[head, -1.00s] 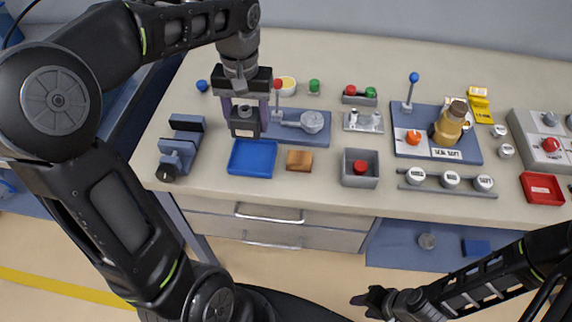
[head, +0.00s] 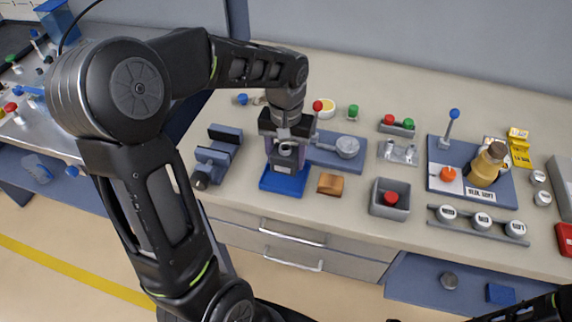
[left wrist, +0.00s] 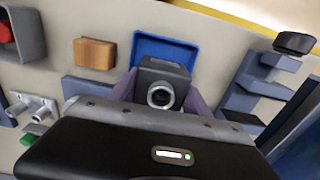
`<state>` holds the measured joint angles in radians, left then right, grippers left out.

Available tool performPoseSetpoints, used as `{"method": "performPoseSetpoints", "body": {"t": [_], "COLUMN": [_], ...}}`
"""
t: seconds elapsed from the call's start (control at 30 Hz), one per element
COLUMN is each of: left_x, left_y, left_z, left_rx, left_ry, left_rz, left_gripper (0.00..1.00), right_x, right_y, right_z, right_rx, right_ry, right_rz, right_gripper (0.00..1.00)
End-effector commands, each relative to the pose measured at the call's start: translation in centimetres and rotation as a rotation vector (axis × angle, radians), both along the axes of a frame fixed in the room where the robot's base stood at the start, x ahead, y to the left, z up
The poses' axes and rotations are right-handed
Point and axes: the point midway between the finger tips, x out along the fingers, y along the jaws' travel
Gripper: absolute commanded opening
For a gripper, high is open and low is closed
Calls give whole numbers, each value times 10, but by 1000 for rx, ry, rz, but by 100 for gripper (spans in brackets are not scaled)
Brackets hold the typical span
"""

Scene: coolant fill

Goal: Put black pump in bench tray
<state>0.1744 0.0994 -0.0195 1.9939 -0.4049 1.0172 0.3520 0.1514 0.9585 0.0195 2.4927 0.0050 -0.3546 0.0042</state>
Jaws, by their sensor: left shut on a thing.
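The black pump (head: 284,167) is a dark block with a round port on top and a pale label on its front. My left gripper (head: 288,150) is shut on it from above, one finger on each side. The pump stands upright over the blue bench tray (head: 268,183). I cannot tell whether it touches the tray floor. In the left wrist view the pump (left wrist: 161,82) overlaps the near part of the tray (left wrist: 146,48), between the finger pads. My right arm shows only at the bottom right edge, and its fingers cannot be made out.
A wooden block (head: 330,184) lies right of the tray. A blue vise (head: 218,153) stands to its left. Behind is a blue plate with a round metal part (head: 347,147). A grey box with a red button (head: 390,198) is further right. The bench front edge lies just before the tray.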

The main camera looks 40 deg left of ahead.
Motion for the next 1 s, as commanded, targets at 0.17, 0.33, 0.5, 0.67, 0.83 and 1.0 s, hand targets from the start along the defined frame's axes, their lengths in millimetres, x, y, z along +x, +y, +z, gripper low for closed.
{"method": "performPoseSetpoints", "body": {"t": [0.17, 0.33, 0.5, 0.67, 0.83, 1.0], "left_x": [0, -1, 0, 0, 0, 0], "left_y": [0, 0, 0, 0, 0, 0], "left_z": [0, -14, -35, -37, -39, -40], "left_rx": [0, -2, -1, -1, -1, -1], "left_ry": [-1, 3, 1, -1, -1, 0], "left_rz": [0, 0, -1, -1, -1, 0], "left_gripper": [0, 0, 0, 0, 0, 63], "right_x": [0, 0, -1, -1, -1, 0], "right_y": [0, 0, 0, 0, 0, 0], "right_z": [0, 2, 5, 4, 2, 2], "right_rx": [0, 0, -1, -2, -1, 0], "right_ry": [0, 1, 1, 3, 1, 1], "right_rz": [0, 0, -1, 0, -1, 0], "right_gripper": [38, 38, 38, 38, 38, 38]}}
